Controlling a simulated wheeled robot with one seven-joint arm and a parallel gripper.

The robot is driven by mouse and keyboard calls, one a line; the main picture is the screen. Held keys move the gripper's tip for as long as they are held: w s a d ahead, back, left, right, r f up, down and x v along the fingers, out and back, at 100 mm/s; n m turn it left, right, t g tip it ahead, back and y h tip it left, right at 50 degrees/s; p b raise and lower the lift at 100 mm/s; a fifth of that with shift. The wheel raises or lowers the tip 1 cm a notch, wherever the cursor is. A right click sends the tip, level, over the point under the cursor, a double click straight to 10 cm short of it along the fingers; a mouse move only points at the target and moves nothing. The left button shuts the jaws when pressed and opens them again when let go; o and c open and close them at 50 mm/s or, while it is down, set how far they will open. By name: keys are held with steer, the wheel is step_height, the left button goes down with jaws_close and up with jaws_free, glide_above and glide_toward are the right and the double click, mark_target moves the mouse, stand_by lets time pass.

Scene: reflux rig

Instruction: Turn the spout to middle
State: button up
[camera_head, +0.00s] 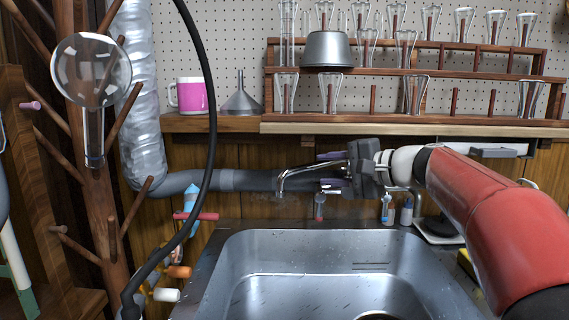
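The metal spout (298,171) is a thin chrome pipe above the back of the sink (240,250). It points left, and its tip bends down over the back left part of the basin. My gripper (330,171) reaches in from the right at the spout's right part. Its two fingers look apart, one above and one below, with the pipe seeming to pass between them. I cannot tell whether a finger touches the pipe. The spout's base is hidden behind my gripper.
A wooden rack (420,72) of glassware and a shelf (400,128) stand above the sink. A black hose (211,120) hangs at left, before a grey pipe (210,181) along the wall. Small bottles (387,210) stand behind the sink. The basin's inside is clear.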

mark_target(306, 169)
steer(key=p+x, duration=0.1)
steer(key=x, duration=0.6)
steer(key=shift+w+a, duration=0.25)
steer(key=shift+w, duration=0.05)
jaws_close()
